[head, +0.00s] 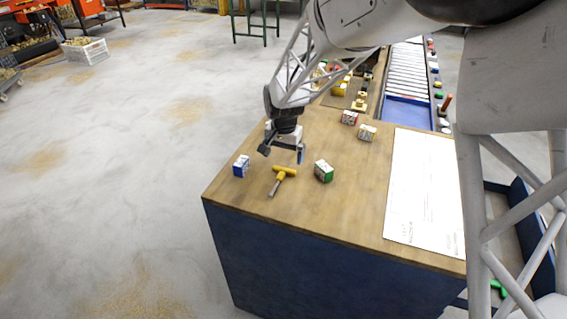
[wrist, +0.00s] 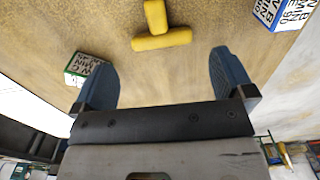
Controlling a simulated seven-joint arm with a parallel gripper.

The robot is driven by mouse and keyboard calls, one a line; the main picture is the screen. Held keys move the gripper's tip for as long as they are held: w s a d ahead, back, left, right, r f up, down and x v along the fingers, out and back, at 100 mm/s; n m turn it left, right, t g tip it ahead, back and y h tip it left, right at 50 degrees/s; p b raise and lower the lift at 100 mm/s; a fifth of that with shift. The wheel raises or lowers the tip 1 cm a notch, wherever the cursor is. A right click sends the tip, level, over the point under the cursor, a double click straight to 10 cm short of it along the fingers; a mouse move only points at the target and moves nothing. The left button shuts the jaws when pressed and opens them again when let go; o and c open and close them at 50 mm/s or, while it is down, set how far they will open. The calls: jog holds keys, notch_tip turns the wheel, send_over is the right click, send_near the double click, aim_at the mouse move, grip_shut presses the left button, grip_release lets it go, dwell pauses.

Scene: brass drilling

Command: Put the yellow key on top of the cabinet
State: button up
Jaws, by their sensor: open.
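The yellow key (head: 285,171) has a T-shaped yellow handle and a grey shaft. It lies flat on the wooden top (head: 340,222) of a blue-sided bench or cabinet, near its left front corner. I cannot tell whether this is the task's cabinet; no other clear cabinet shows. My gripper (head: 283,153) is open and empty, pointing down above and just behind the key's handle. In the wrist view the handle (wrist: 160,39) shows ahead of and between the two blue fingertips, apart from them; the shaft's tip is out of view there.
A blue-and-white block (head: 241,166) stands left of the key, a green-and-white block (head: 323,171) right. Red-and-white (head: 349,118) and yellow-and-white (head: 366,132) blocks stand further back. A white sheet (head: 425,190) lies at right. A roller conveyor (head: 405,75) is behind.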

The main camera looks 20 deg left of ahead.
notch_tip(320, 180, up, 6)
dwell(0.4)
jog(key=shift+r, duration=0.1)
jog(key=shift+d, duration=0.1)
dwell(0.6)
jog(key=s+d+r, duration=0.4)
jog(key=d, duration=0.5)
jog(key=s+d+r+t, duration=0.1)
jog(key=s+d+r, duration=0.25)
jog(key=d, duration=0.65)
jog(key=s+d+r, duration=0.3)
jog(key=d+r, duration=0.1)
jog(key=d, duration=0.5)
jog(key=s+d+t, duration=0.1)
jog(key=s+d, duration=1.5)
jog(key=s, duration=0.4)
jog(key=shift+s+f+t, duration=0.2)
jog(key=shift+f+t, duration=0.1)
jog(key=shift+f, duration=0.05)
